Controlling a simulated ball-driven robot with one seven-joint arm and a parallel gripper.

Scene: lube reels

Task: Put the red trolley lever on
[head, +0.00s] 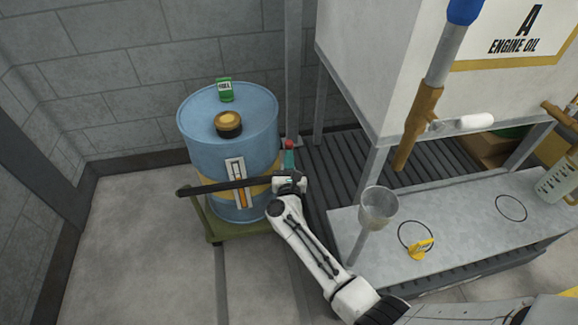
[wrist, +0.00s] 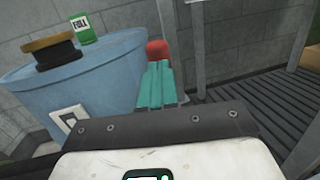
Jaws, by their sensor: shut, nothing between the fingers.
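The trolley (head: 227,229) is olive green with a dark push bar and carries a blue drum. The red lever end (head: 288,144) shows as a small red knob at the trolley's right side, beside the drum; it also shows in the wrist view (wrist: 158,49). My gripper (head: 289,154) has teal fingers, shut and empty, just in front of the red knob. In the wrist view the fingertips (wrist: 158,65) reach the knob's lower edge; I cannot tell whether they touch. The rest of the lever is hidden behind the fingers.
The blue drum (head: 229,125) bears a dark cap with a tan top (head: 229,124) and a green FULL tag (head: 224,89). A grey post (head: 292,65) stands just behind the knob. A metal bench (head: 460,225) with a funnel (head: 378,207) is on the right. Floor at left is clear.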

